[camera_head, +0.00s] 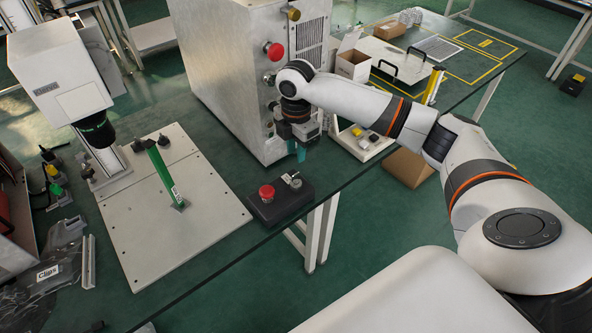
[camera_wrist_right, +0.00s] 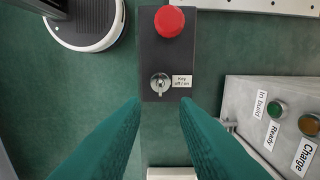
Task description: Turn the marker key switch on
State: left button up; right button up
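The key switch (camera_head: 292,180) sits on a small black control box (camera_head: 281,206) at the table edge, beside a red mushroom button (camera_head: 267,193). In the right wrist view the silver key switch (camera_wrist_right: 160,84) lies ahead of my fingertips, with a small white label (camera_wrist_right: 181,81) reading roughly "key off / on". The key's exact turn position is hard to tell. My right gripper (camera_head: 301,152) hangs above and behind the box with teal fingers pointing down. In its wrist view the right gripper (camera_wrist_right: 160,103) is open and empty, fingers apart either side. My left gripper is not in view.
A grey metal cabinet (camera_head: 225,75) with buttons stands close beside my right gripper. A white marking machine (camera_head: 60,70) stands on a pale base plate (camera_head: 205,220) with a green upright bar (camera_head: 160,170). An open cardboard box (camera_head: 353,65) lies behind my right arm.

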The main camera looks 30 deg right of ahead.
aim_at(296, 174)
notch_tip(296, 174, down, 9)
jog(key=shift+r, duration=0.15)
grip_shut()
